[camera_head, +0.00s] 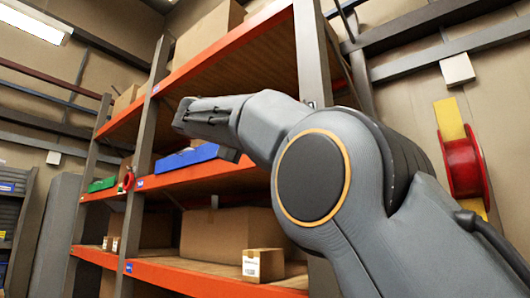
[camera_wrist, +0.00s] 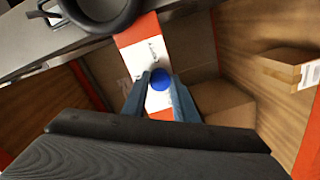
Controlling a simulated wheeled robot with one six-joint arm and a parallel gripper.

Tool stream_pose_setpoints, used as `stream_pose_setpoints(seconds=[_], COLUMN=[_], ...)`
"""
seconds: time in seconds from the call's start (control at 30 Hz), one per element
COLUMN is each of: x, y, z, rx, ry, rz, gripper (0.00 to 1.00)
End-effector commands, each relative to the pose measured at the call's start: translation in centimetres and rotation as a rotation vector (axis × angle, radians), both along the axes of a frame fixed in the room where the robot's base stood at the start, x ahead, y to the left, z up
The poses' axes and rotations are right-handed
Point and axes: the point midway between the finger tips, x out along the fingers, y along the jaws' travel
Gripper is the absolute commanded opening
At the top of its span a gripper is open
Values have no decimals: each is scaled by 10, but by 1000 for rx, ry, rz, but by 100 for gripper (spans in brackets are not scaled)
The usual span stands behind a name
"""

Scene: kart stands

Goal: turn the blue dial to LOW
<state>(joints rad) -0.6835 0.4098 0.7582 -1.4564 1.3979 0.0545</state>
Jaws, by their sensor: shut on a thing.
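The blue dial (camera_wrist: 160,79) shows in the wrist view as a round blue knob on a white plate (camera_wrist: 150,52), which is fixed to an orange shelf beam (camera_wrist: 137,29). The plate has small dark markings that I cannot read, so the dial's setting cannot be told. My gripper (camera_wrist: 160,88) has one finger on each side of the dial and is shut on it. In the head view my gripper (camera_head: 190,116) is at the shelf rack's front, and the dial is hidden there.
A dark ring-shaped part (camera_wrist: 98,8) is close by at the wrist view's upper left. The rack's grey upright (camera_head: 148,130) and orange beams (camera_head: 195,175) stand around my arm. Cardboard boxes (camera_head: 232,236) and a blue bin (camera_head: 188,158) are on the shelves. A red reel (camera_head: 462,167) hangs at right.

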Motion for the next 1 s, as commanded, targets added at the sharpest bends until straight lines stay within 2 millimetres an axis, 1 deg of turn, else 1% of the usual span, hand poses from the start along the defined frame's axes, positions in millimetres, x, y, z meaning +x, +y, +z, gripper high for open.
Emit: stream_pose_setpoints(seconds=[0.23, 0.27, 0.33, 0.37, 0.63, 0.73, 0.87, 1.0], x=[0, 0, 0, 0, 0, -4, -18, -37], y=[1, 1, 1, 1, 1, 5, 16, 32], z=[-1, -1, -1, -1, 0, 0, 0, 0], rx=[0, 0, -1, -1, -1, -1, 0, 0], ry=[3, 3, 2, 2, 1, 1, 0, 0], rz=[1, 1, 1, 1, 0, 2, 3, 4], gripper=[4, 31, 43, 45, 45, 45, 45, 45])
